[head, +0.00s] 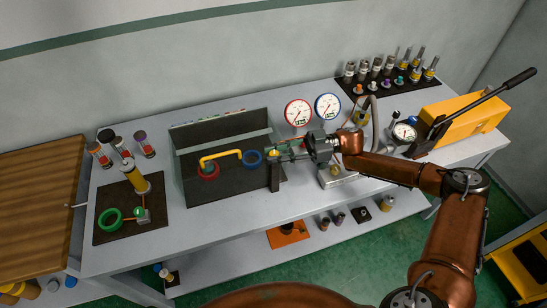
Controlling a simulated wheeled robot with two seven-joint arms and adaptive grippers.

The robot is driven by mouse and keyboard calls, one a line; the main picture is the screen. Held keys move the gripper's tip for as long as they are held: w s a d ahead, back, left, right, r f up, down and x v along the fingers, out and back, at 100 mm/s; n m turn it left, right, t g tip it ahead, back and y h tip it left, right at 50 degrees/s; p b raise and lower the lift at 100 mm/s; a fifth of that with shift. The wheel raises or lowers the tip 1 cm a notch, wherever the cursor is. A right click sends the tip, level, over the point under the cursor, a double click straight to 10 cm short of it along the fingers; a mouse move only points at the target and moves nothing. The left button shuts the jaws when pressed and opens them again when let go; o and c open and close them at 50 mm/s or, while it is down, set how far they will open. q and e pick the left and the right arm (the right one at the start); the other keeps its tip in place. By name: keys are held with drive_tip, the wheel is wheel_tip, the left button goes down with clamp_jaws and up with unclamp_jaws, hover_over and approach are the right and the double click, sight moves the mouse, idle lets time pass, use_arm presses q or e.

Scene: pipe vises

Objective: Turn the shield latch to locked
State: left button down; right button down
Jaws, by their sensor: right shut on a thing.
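The shield (222,135) is a grey, partly see-through panel standing over a dark base at the table's middle. Under it are a yellow bent pipe (222,157), a red ring vise (208,170) and a blue ring vise (252,158). My right gripper (278,154) reaches in from the right to the shield's right end and is shut on the shield latch there. The fingers cover most of the latch, so its turn position cannot be told. A dark post (274,178) stands just below the fingertips. My left gripper is out of view.
Red and blue-rimmed gauges (298,112) stand behind my gripper. A yellow pump (463,118) with a long black lever is at right. A dark mat (122,227) with a green ring is at left. Bare tabletop lies in front of the shield.

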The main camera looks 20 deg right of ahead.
sight(278, 152)
drive_tip(key=n+g+b, duration=0.1)
drive_tip(key=g+b, duration=0.1)
drive_tip(key=n+g, duration=0.1)
drive_tip(key=g, duration=0.1)
drive_tip(key=shift+w+f+n+b, duration=0.1)
drive_tip(key=shift+f+n+b, duration=0.2)
drive_tip(key=shift+b, duration=0.1)
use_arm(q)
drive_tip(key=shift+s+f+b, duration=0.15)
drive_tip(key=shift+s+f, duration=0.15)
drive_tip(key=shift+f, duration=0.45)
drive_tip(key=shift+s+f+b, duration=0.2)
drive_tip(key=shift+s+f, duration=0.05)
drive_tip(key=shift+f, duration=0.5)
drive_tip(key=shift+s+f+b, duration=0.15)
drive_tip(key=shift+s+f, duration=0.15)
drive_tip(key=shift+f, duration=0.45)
use_arm(e)
drive_tip(key=shift+r+n+g+h, duration=0.3)
drive_tip(key=shift+n+g, duration=0.2)
drive_tip(key=shift+g, duration=0.3)
drive_tip(key=c, duration=1.7)
unclamp_jaws()
drive_tip(key=shift+a, duration=0.1)
drive_tip(key=shift+o, duration=0.2)
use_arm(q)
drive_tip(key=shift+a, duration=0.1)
use_arm(e)
drive_tip(key=v, duration=0.7)
drive_tip(key=shift+d, duration=0.25)
